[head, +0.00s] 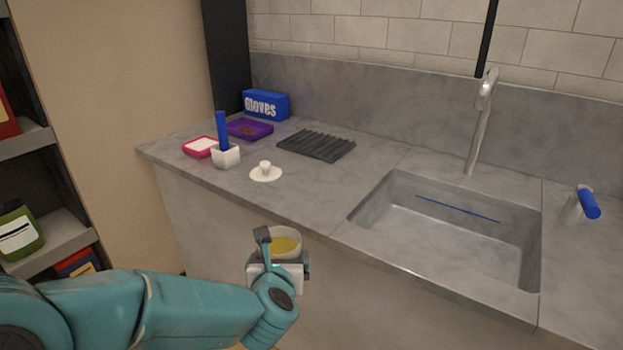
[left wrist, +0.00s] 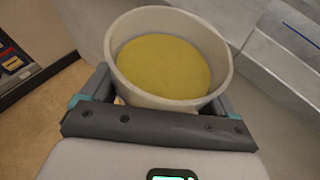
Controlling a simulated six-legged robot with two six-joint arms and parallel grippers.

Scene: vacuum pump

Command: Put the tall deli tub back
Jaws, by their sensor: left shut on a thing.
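A round whitish tub (head: 284,243) with yellow contents is held upright in my left gripper (head: 279,258), in front of the counter's front edge. In the left wrist view the tub (left wrist: 122,72) sits between the two fingers of the left gripper (left wrist: 160,95), which are shut on its sides. It is open at the top, with a flat yellow surface inside. My right gripper is in neither view.
The grey counter (head: 320,205) holds a white knobbed lid (head: 265,172), a white holder (head: 226,157) with a blue-handled thing, a pink-edged tray (head: 200,147), a purple tray (head: 249,129), a glove box (head: 266,104) and a ribbed black rack (head: 316,145). A sink (head: 450,225) lies right. Shelves (head: 62,232) stand left.

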